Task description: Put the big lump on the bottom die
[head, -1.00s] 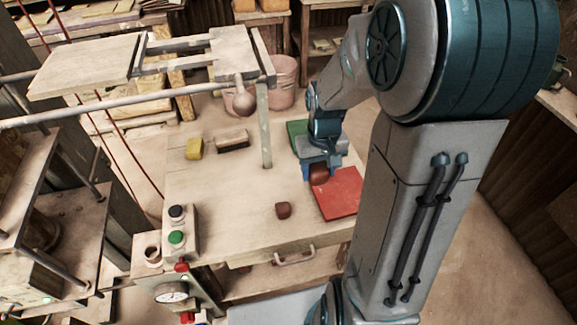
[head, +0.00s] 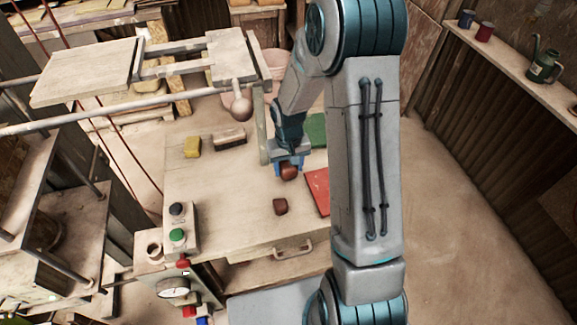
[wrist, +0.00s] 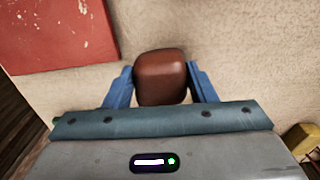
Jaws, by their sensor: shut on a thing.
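My gripper (head: 288,165) is shut on a reddish-brown lump (head: 289,173), held over the pale table. In the wrist view, the lump (wrist: 161,77) sits between the two blue fingers. A second brown lump (head: 280,206) lies on the table in front of it and looks somewhat smaller. The press (head: 75,225) stands at the left edge, with metal plates and rods. I cannot clearly make out its bottom die, which is partly hidden by the frame.
The table (head: 225,215) holds a red mat (head: 318,188), a green mat (head: 316,130), a yellow block (head: 192,147) and a brush (head: 230,138). A button box (head: 178,225) stands at its left edge. A post and an overhead frame with a ball knob (head: 241,107) rise beside my gripper.

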